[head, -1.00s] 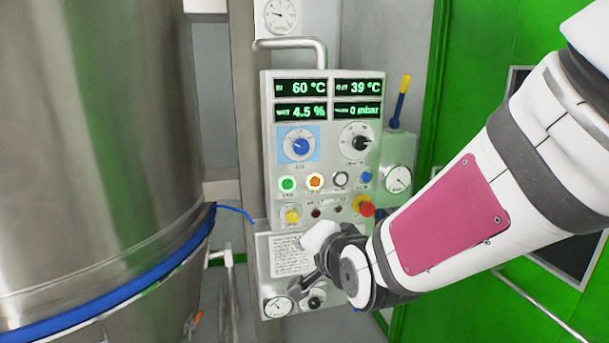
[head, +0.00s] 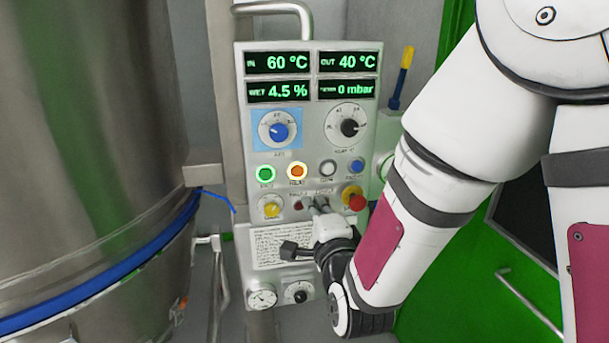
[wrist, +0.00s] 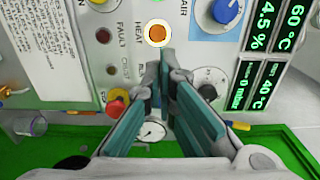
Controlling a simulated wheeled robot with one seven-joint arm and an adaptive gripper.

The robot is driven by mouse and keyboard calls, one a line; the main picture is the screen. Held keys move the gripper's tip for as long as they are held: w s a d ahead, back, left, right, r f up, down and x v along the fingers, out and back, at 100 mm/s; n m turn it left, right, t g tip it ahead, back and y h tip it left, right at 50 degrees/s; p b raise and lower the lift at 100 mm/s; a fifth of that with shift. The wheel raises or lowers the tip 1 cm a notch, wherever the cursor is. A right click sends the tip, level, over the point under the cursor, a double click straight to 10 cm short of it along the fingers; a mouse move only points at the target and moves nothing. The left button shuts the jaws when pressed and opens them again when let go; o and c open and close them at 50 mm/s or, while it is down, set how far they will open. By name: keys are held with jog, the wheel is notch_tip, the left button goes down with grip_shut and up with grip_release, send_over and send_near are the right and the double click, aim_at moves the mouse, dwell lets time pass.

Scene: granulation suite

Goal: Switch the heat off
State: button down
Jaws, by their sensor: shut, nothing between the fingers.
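The heat button (head: 297,171) glows orange in the button row of the grey control panel (head: 240,210). In the wrist view the lit button (wrist: 157,34), labelled HEAT, is just beyond the fingertips. My gripper (head: 318,203) is shut and empty, in front of the panel below the button row. In the wrist view its teal-padded fingers (wrist: 166,58) point toward the panel, with the tips slightly below the heat button in the picture. I cannot tell the exact gap to the panel, but the button is uncovered.
A red mushroom button (head: 357,202) is close to my gripper. Blue (head: 279,130) and black (head: 348,127) knobs sit above. A steel vessel (head: 90,130) stands left.

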aim_at(298, 171)
jog(key=p+x, duration=0.1)
jog(key=x, duration=1.3)
jog(key=shift+s+f+p, duration=0.1)
jog(key=shift+p, duration=0.25)
